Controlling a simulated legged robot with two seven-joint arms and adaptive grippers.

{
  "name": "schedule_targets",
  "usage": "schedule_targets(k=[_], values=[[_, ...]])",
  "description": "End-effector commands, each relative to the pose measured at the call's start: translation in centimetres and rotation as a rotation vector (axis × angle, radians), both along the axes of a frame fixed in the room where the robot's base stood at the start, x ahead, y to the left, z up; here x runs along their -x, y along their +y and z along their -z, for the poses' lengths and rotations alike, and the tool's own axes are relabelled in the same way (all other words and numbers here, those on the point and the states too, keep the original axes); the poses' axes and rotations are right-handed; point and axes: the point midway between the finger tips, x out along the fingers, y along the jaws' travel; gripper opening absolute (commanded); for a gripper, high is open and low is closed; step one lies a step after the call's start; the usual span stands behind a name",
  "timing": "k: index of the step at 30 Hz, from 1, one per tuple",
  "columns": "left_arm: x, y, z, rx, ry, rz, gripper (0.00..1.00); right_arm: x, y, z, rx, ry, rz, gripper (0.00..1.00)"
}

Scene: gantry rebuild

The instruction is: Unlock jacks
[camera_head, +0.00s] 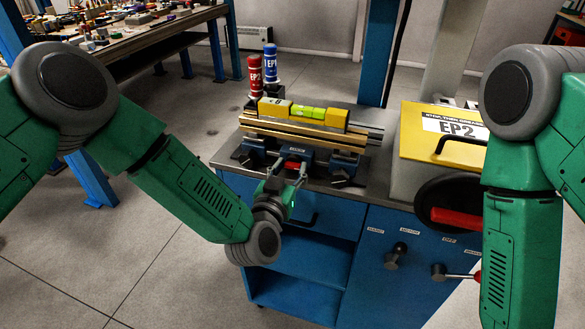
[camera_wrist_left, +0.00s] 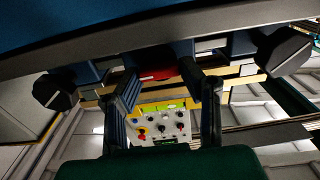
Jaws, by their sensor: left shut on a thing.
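A blue-and-black fixture stands along the front of the bench top, under a long brass-coloured rail (camera_head: 300,134). Black knobs stick out at its left (camera_head: 247,151) and right (camera_head: 341,177); they also show in the wrist view, one at the left (camera_wrist_left: 54,90) and one at the right (camera_wrist_left: 286,52). Between them is a small red handle (camera_head: 292,165). My left gripper (camera_head: 287,184) is at this handle from the front, shut on it; in the wrist view the red handle (camera_wrist_left: 158,73) lies between the finger ends. My right arm comes down at the right; its gripper is out of view.
Yellow blocks and a green level (camera_head: 308,112) sit on the rail. Red (camera_head: 255,76) and blue (camera_head: 270,63) labelled cylinders stand behind. A yellow EP2 cover (camera_head: 440,150) and a black handwheel (camera_head: 433,190) are at right. Cabinet knobs (camera_head: 396,256) stick out below.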

Motion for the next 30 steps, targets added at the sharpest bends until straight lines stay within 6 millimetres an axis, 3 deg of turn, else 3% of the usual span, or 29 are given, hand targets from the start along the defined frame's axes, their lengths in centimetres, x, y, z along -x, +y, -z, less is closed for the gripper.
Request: schedule_targets(k=[21, 30], values=[[-0.2, -0.1, -0.1, 0.443, 0.135, 0.005, 0.06, 0.0, 0.0, 1.7, 0.000, 0.000, -0.001, 0.40], [-0.2, 0.0, -0.1, 0.553, 0.169, 0.004, 0.06, 0.0, 0.0, 2.1, 0.000, 0.000, -0.001, 0.40]])
